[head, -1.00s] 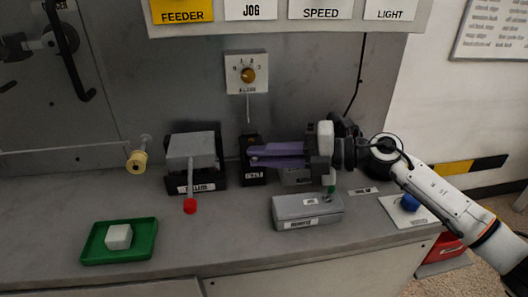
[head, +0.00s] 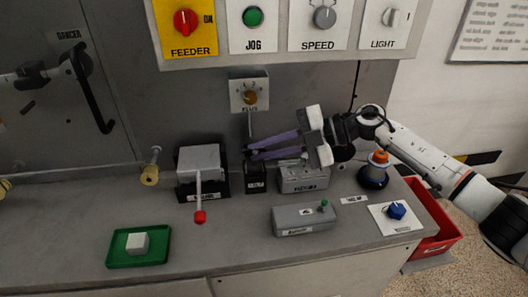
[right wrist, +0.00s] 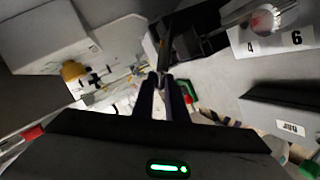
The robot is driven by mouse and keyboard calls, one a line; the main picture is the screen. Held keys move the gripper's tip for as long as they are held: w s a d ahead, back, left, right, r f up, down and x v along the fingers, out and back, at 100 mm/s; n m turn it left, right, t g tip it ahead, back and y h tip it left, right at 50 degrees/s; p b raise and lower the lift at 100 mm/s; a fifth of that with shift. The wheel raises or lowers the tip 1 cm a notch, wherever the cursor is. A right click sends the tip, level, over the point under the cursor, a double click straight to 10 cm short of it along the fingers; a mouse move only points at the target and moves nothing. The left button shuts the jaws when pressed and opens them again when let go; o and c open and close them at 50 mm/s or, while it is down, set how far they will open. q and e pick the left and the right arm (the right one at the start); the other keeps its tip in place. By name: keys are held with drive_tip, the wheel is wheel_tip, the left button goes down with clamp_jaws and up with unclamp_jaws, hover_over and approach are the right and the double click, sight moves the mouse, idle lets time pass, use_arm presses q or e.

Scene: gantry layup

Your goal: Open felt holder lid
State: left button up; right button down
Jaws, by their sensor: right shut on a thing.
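The felt holder appears to be the small black labelled box (head: 255,180) against the back wall in the head view; its label is too small to read surely. My right gripper (head: 251,149) has purple fingers reaching in from the right, with their tips just above the box. In the right wrist view its fingers (right wrist: 163,82) are close together on a narrow dark piece (right wrist: 163,48), which looks like part of the lid. How far the lid is raised is hard to tell.
A dial (head: 249,96) sits on the wall above the gripper. A grey box with a red-knobbed lever (head: 200,217) stands to the left. Grey labelled boxes (head: 304,220), an orange-topped jar (head: 375,170) and a blue knob (head: 397,210) lie right. A green tray (head: 160,258) is front left.

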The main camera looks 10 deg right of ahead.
drive_tip(key=shift+w+r, duration=0.1)
idle(0.4)
drive_tip(key=c, duration=2)
unclamp_jaws()
drive_tip(key=shift+c, duration=0.2)
drive_tip(key=b+v, duration=0.1)
drive_tip(key=v, duration=0.9)
drive_tip(key=shift+d+b, duration=0.15)
drive_tip(key=shift+b, duration=0.25)
drive_tip(key=shift+r, duration=0.15)
